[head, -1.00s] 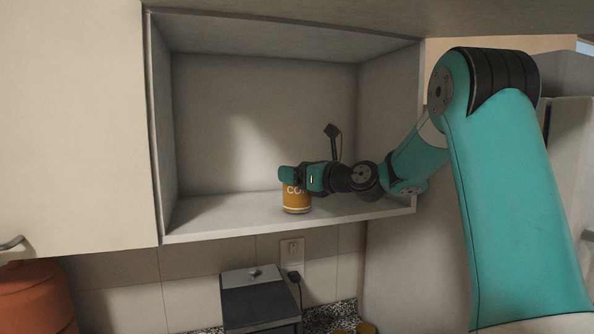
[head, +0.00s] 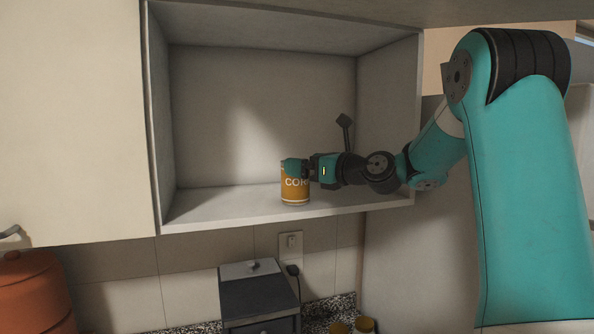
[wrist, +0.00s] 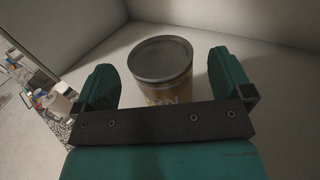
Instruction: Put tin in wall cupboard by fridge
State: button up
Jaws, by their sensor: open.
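The tin (head: 295,193) is orange with a grey lid and white lettering. It stands upright on the floor of the open wall cupboard (head: 230,207), near its front edge. In the wrist view the tin (wrist: 162,75) sits between the two teal fingers. My gripper (head: 297,169) is at the tin's upper part, reaching in from the right. In the wrist view my gripper (wrist: 165,85) is open, with a gap visible on each side of the tin. The tin's lower part is hidden in the wrist view.
A closed cream cupboard door (head: 75,120) is at the left. The cupboard's right wall (head: 390,120) stands close to my arm. Below are a dark appliance (head: 260,295), a wall socket (head: 290,245) and an orange pot (head: 32,290). The cupboard's left and back are empty.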

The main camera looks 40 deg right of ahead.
jog(key=b+v, duration=0.3)
jog(key=v, duration=0.6)
jog(key=s+a+f+n+g+y, duration=0.15)
jog(key=a+f+n+g, duration=0.3)
jog(key=a+n, duration=0.55)
jog(key=s+a+f+n+g+y, duration=0.15)
jog(key=a+f+n+g, duration=0.3)
jog(key=a+n, duration=0.55)
jog(key=s+a+f+n+g+h, duration=0.2)
jog(key=s+a+f+n+g, duration=0.2)
jog(key=s+n, duration=0.5)
jog(key=s+a+f+n+g+h, duration=0.2)
jog(key=s+a+f+n+g, duration=0.2)
jog(key=s+n, duration=0.6)
notch_tip(320, 180, down, 3)
jog(key=shift+s+a+r+n, duration=0.1)
jog(key=shift+s+a+n, duration=0.2)
jog(key=shift+s+a, duration=0.6)
jog(key=shift+w, duration=0.1)
